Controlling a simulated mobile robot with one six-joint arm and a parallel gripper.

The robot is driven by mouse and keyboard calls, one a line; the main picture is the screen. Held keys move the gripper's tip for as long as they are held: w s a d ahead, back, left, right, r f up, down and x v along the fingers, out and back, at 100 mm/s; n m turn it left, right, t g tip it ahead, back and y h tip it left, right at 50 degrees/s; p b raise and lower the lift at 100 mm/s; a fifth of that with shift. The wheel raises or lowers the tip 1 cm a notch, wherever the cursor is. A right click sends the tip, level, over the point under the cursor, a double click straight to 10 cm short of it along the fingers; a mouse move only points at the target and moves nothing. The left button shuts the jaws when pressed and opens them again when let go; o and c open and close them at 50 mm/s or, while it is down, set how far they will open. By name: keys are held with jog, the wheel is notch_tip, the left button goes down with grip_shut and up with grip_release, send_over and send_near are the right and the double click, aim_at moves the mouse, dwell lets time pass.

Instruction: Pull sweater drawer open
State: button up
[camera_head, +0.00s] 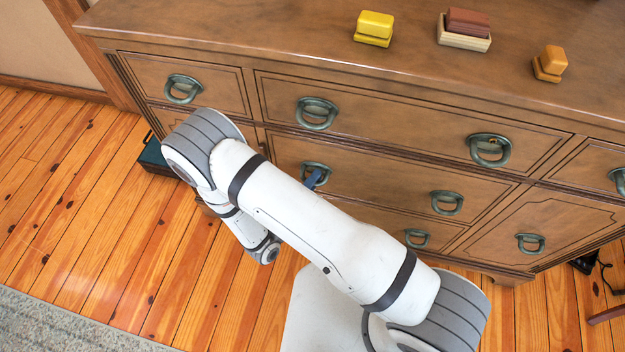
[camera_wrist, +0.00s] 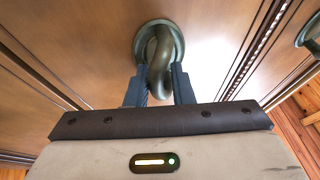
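The wooden dresser (camera_head: 390,113) has several drawers with greenish ring handles, and no label shows which holds sweaters. My gripper is mostly hidden behind my arm in the head view. One bluish fingertip (camera_head: 314,179) shows at the left ring handle (camera_head: 316,167) of the wide middle-row drawer (camera_head: 383,186). That drawer looks flush with the front. In the wrist view my gripper (camera_wrist: 160,84) has a finger on each side of a ring handle (camera_wrist: 161,50). The ring fills the narrow gap between them, so the gripper looks shut on it.
A yellow block stack (camera_head: 373,28), a red-brown and cream one (camera_head: 464,30) and an orange one (camera_head: 549,63) stand on the dresser top. A dark teal box (camera_head: 155,157) sits on the floor at left. A grey rug (camera_head: 60,328) lies lower left; wood floor is clear between.

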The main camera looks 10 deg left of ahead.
grip_shut()
dwell(0.4)
jog(key=shift+s, duration=0.1)
